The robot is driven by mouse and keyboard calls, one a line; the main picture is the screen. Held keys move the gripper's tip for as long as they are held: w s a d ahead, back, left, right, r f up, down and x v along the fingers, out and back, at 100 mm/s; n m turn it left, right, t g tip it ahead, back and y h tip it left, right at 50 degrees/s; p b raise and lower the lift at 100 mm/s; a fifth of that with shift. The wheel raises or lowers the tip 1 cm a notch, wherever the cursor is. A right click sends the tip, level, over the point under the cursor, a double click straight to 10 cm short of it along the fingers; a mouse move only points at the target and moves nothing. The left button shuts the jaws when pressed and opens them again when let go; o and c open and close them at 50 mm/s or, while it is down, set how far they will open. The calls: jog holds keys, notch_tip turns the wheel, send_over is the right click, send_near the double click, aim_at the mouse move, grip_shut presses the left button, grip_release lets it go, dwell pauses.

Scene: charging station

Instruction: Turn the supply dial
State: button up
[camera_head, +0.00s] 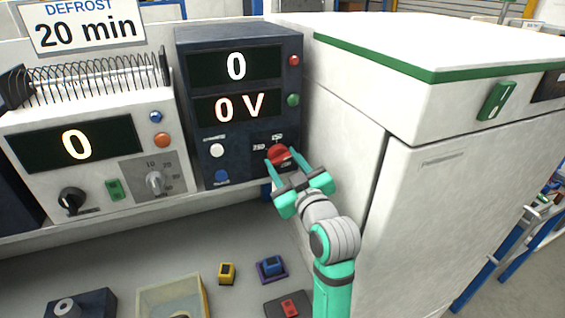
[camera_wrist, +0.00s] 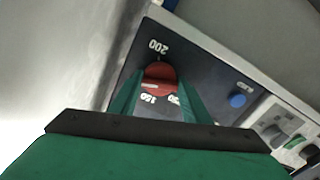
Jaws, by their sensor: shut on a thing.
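The supply dial (camera_head: 278,154) is a red round knob at the lower right of the dark blue supply unit (camera_head: 240,42). In the wrist view the red dial (camera_wrist: 160,74) has a pale pointer line and number marks around it, among them 200 and 150. My gripper (camera_head: 282,162) reaches the dial from the front, with its green fingers on either side of it, shut on it. In the wrist view the fingers partly hide the dial's sides. The unit's two displays read 0 and 0 V.
The supply unit also has a white knob (camera_head: 217,150), a blue knob (camera_head: 222,177), a red button (camera_head: 294,60) and a green button (camera_head: 293,100). A white toaster-like device (camera_head: 95,150) stands left. A large white cabinet (camera_head: 440,200) stands close on the right. Small blocks and trays lie below on the bench.

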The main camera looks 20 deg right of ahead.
dwell(0.5)
jog(key=o, duration=1)
jog(key=shift+o, duration=0.2)
jog(key=s, duration=1.1)
jog(key=shift+d, duration=0.2)
